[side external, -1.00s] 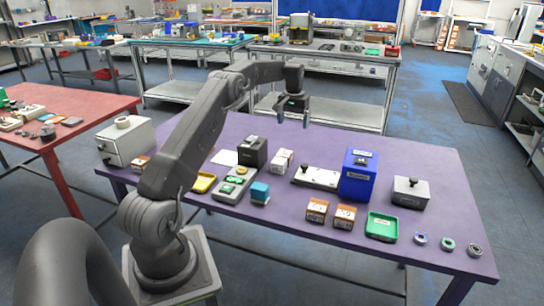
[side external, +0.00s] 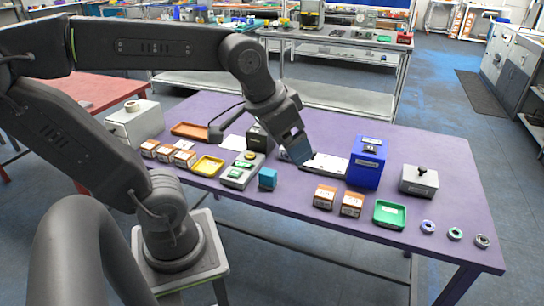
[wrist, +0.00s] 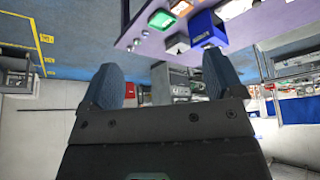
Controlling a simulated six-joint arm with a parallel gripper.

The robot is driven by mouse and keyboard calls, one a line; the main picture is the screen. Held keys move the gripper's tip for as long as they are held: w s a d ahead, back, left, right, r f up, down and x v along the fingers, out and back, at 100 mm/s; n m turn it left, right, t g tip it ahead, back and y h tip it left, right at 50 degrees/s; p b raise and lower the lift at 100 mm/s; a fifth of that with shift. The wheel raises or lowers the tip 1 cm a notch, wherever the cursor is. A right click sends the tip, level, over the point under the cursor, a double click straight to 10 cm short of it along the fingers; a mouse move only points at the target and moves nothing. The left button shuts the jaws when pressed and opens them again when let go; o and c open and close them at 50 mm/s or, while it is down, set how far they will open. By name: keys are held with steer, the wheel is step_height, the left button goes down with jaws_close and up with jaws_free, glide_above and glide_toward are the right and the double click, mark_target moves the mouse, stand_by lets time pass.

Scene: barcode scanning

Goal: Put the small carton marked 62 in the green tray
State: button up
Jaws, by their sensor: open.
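Two small orange-and-white cartons, a left one (side external: 325,197) and a right one (side external: 352,204), stand near the front edge, left of the green tray (side external: 389,213). The tray looks empty. Several more such cartons (side external: 166,153) stand in a row at the table's left. The markings are too small to read, so I cannot tell which is 62. My gripper (side external: 303,155) is above the table's middle, behind and left of the two cartons, touching neither. The wrist view shows its two fingers (wrist: 164,78) apart with nothing between them, and the green tray (wrist: 163,19) beyond.
A tall blue box (side external: 367,163) and a grey box with a knob (side external: 419,181) stand behind the tray. Several rings (side external: 455,233) lie at the right.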

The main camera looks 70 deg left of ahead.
steer(key=shift+o, duration=0.4)
steer(key=shift+m, duration=0.3)
steer(key=s+f, duration=0.1)
steer(key=s+d+f, duration=0.1)
steer(key=s, duration=0.1)
steer(key=shift+s+d+f, duration=0.15)
steer(key=shift+s+d, duration=0.05)
steer(key=shift+s, duration=0.1)
